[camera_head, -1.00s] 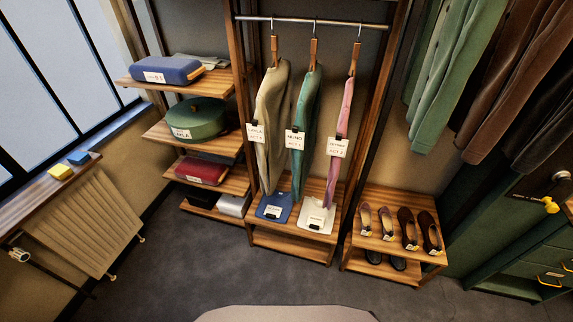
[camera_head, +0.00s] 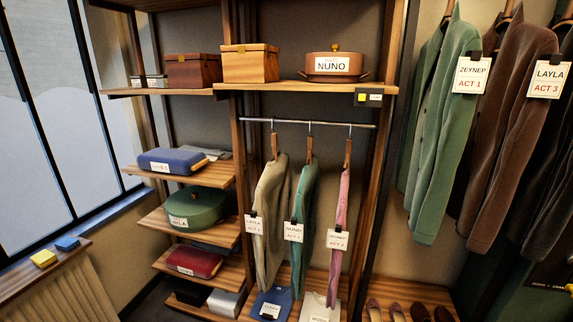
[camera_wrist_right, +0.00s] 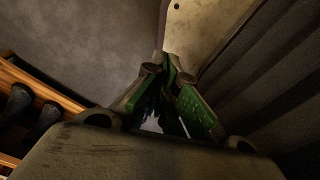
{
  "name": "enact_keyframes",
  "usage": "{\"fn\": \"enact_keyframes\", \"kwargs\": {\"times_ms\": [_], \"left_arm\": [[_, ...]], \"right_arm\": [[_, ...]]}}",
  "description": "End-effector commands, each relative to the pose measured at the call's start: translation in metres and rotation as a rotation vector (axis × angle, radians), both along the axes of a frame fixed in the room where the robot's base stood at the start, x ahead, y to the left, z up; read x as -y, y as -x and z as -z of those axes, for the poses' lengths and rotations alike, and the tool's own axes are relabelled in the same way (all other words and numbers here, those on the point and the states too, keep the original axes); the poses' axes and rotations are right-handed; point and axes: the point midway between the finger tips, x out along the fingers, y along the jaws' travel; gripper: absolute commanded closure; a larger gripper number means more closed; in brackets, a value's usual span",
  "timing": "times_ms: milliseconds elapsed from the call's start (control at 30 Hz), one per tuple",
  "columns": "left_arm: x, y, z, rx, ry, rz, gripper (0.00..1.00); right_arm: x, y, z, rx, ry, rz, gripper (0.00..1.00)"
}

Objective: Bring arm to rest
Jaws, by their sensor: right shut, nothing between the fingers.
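My right gripper (camera_wrist_right: 168,65) shows in the right wrist view, its green fingers brought together at the tips with nothing between them. Below it are the grey floor and a pale wall strip. Neither gripper shows in the head view. The head view faces a wardrobe with a hanging rail (camera_head: 305,123). A beige garment (camera_head: 270,215), a teal garment (camera_head: 303,230) and a pink garment (camera_head: 341,225) hang there, each with a name tag.
A shelf above the rail holds a wooden box (camera_head: 250,66) and a round copper-coloured box (camera_head: 336,68) tagged NUNO. Left shelves hold a blue case (camera_head: 170,161), green round box (camera_head: 195,208) and red case (camera_head: 193,262). Coats (camera_head: 435,130) hang right. Shoes (camera_head: 419,312) stand low.

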Motion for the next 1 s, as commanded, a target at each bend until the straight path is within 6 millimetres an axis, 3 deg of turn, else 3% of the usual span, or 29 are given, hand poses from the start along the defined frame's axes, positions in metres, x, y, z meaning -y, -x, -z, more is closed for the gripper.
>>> {"fn": "enact_keyframes", "kwargs": {"times_ms": [233, 1000], "left_arm": [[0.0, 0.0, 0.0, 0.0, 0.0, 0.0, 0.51], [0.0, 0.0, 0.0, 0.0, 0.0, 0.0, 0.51]], "right_arm": [[0.005, 0.026, 0.01, -0.011, 0.002, -0.003, 1.0], [0.006, 0.027, 0.01, -0.01, 0.001, -0.003, 1.0]]}}
